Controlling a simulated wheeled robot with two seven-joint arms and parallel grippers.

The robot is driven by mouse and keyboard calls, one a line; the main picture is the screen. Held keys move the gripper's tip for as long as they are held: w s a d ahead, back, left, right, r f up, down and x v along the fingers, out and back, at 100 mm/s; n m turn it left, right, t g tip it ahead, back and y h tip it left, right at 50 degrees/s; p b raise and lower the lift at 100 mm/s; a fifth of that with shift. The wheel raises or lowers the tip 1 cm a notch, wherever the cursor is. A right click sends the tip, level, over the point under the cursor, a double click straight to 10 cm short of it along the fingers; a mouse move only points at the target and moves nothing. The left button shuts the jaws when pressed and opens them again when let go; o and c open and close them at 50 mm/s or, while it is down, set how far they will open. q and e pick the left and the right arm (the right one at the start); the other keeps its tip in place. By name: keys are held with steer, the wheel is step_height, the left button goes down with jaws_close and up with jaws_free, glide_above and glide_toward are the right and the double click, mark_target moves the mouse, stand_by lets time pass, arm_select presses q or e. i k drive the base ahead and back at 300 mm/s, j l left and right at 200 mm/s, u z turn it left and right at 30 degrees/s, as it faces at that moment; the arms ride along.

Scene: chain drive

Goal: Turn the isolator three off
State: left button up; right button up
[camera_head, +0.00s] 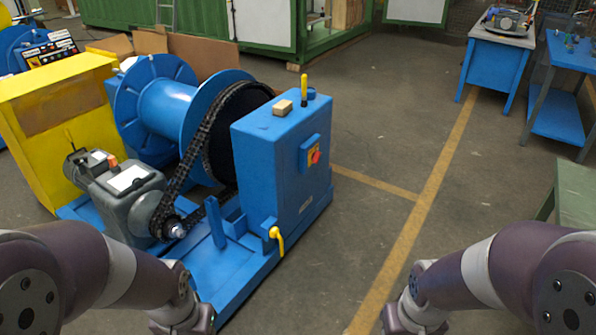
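A rotary isolator switch (314,156) with a red knob on a yellow plate sits in a blue box on the right side of the blue cabinet (262,155). The knob's exact position is too small to tell, and I cannot read a number on it. My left arm enters at the lower left and my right arm at the lower right. Both arms run down to the bottom edge, in front of the machine and apart from the switch. The fingers of both grippers are outside the picture.
The blue drum (165,105) and black chain (187,165) stand left of the cabinet, by a grey motor (128,195). A yellow lever (277,240) juts from the cabinet's lower front. Open floor (375,240) lies to the right. A green table (575,195) stands at the right edge.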

mark_target(315, 155)
steer(key=i+j+z, duration=0.1)
steer(key=i, duration=0.35)
steer(key=i+l, duration=0.45)
steer(key=i+l+z, duration=0.1)
steer(key=i+l, duration=0.35)
steer(key=i+l+z, duration=0.1)
steer(key=i+l, duration=0.25)
steer(key=i, duration=0.25)
steer(key=i+l, duration=0.4)
steer(key=i+z, duration=0.05)
steer(key=i, duration=0.05)
